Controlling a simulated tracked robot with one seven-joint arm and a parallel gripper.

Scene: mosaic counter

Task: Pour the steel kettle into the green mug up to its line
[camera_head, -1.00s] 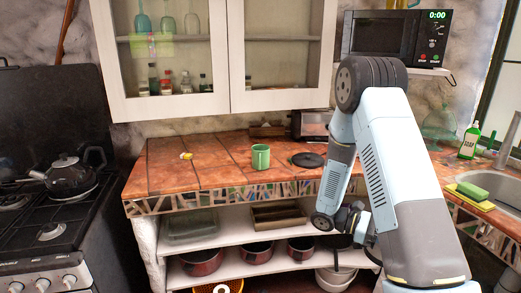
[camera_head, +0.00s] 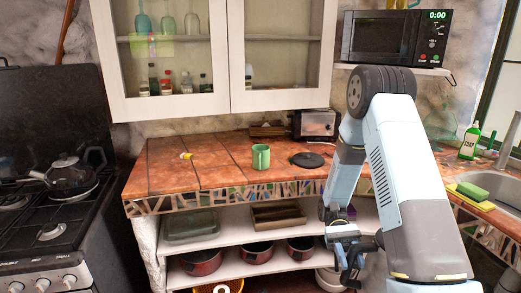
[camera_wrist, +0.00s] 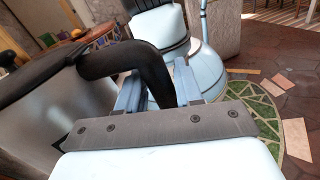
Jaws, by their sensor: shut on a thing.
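The green mug (camera_head: 261,157) stands upright on the tiled counter, left of a black round plate; I cannot make out its line or its inside. My gripper (camera_wrist: 158,92) is shut on the black curved handle of the steel kettle (camera_wrist: 60,112), whose grey body fills the left of the wrist view. The kettle's spout is not seen there. In the head view my gripper (camera_head: 346,246) is low in front of the shelves, below the counter top and right of the mug. The held kettle is not clearly visible in that view.
The black plate (camera_head: 307,160) and the toaster (camera_head: 315,124) are right of the mug. The counter (camera_head: 215,174) is clear in front of the mug. The cabinet (camera_head: 222,98) hangs above.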

